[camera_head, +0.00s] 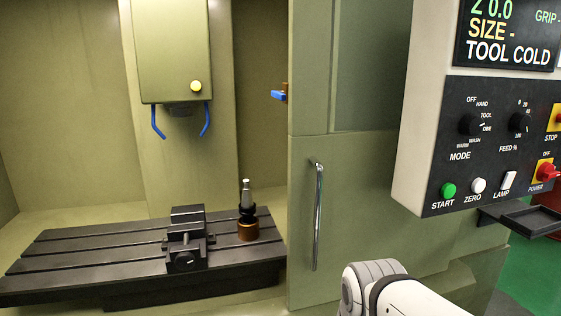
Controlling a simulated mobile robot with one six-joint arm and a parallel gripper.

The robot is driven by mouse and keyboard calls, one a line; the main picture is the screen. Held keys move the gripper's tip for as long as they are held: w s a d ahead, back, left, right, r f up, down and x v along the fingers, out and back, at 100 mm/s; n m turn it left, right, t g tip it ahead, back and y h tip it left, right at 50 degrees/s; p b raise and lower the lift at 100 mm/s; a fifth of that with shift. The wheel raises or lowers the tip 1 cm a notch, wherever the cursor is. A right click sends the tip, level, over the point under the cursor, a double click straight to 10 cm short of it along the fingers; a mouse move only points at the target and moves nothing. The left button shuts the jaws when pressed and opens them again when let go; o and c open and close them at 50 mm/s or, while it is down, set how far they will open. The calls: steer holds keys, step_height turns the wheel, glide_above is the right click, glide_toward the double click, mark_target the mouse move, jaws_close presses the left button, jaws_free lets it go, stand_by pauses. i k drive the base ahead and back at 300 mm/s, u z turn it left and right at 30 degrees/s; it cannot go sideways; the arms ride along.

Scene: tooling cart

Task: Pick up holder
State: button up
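The holder (246,197) stands upright near the right end of the slotted machine table (110,250). It has a pale tapered top, a black flanged middle, and rests on or in a brown round base (248,231). It is just right of a dark vise. A white and grey part of my arm shows at the bottom right, in front of the machine door. My gripper is not visible, and nothing touches the holder.
The black vise (186,240) stands left of the holder. The spindle head (172,50) with two blue hooks hangs above. The door (330,200) with its vertical handle (318,215) borders the opening on the right. A control panel (490,140) juts out farther right.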

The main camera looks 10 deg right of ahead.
mark_target(247, 208)
steer(key=u, duration=0.45)
steer(key=i, duration=1.25)
steer(key=z, duration=0.15)
